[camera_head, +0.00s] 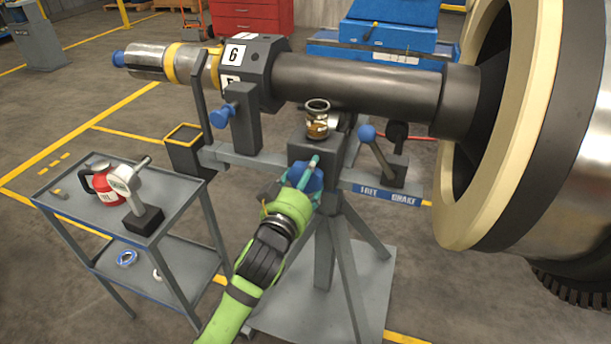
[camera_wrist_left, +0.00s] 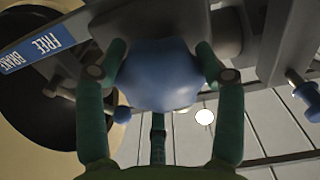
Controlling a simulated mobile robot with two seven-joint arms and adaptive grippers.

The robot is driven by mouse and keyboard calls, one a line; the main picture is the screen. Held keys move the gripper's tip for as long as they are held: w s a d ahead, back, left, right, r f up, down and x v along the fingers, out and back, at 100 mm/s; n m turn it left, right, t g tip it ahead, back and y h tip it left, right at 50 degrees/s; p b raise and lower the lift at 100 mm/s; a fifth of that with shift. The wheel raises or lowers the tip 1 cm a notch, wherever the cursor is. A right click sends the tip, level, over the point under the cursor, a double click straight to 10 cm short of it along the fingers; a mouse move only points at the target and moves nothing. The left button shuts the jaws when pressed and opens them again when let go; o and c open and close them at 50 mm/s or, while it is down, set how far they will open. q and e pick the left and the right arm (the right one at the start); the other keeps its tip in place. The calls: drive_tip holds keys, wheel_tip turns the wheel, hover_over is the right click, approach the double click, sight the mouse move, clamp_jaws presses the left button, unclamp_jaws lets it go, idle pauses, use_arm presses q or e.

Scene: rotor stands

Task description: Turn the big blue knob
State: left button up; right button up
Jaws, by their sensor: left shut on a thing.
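The big blue knob (camera_head: 305,177) sits on the front of the grey block at the middle of the rotor stand. It fills the centre of the left wrist view (camera_wrist_left: 160,75). My left gripper (camera_head: 303,183) reaches it from the front and is shut on it. In the left wrist view its green fingers (camera_wrist_left: 158,80) stand on both sides of the knob, with the tips against its sides. Part of the knob is hidden by the fingers in the head view. My right gripper is not in view.
A small blue-ended lever (camera_head: 368,134) stands right of the knob, above a blue brake label (camera_head: 386,194). A smaller blue knob (camera_head: 221,116) is at the left. A glass cup (camera_head: 317,118) sits above the block. A tool cart (camera_head: 75,205) stands left, and the large rotor (camera_head: 500,130) right.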

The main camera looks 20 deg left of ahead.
use_arm(q)
drive_tip(key=shift+r+m+p, duration=0.4)
drive_tip(key=shift+m, duration=0.1)
drive_tip(key=shift+r+m+p, duration=0.15)
drive_tip(key=shift+m+p, duration=0.75)
drive_tip(key=shift+m, duration=0.2)
drive_tip(key=shift+m+p, duration=0.35)
drive_tip(key=shift+m, duration=0.15)
drive_tip(key=shift+m+p, duration=0.55)
drive_tip(key=shift+m, duration=0.35)
drive_tip(key=m+p, duration=0.1)
drive_tip(key=m, duration=0.1)
drive_tip(key=shift+m, duration=0.3)
drive_tip(key=m+p, duration=0.2)
drive_tip(key=m, duration=0.2)
drive_tip(key=shift+w+m, duration=0.1)
drive_tip(key=shift+m, duration=0.2)
drive_tip(key=m+p, duration=0.1)
drive_tip(key=m, duration=0.3)
drive_tip(key=shift+d, duration=0.1)
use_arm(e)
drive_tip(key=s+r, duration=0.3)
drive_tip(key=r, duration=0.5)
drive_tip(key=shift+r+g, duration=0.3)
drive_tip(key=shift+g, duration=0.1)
use_arm(q)
drive_tip(key=shift+f+m, duration=0.2)
drive_tip(key=shift+m, duration=0.1)
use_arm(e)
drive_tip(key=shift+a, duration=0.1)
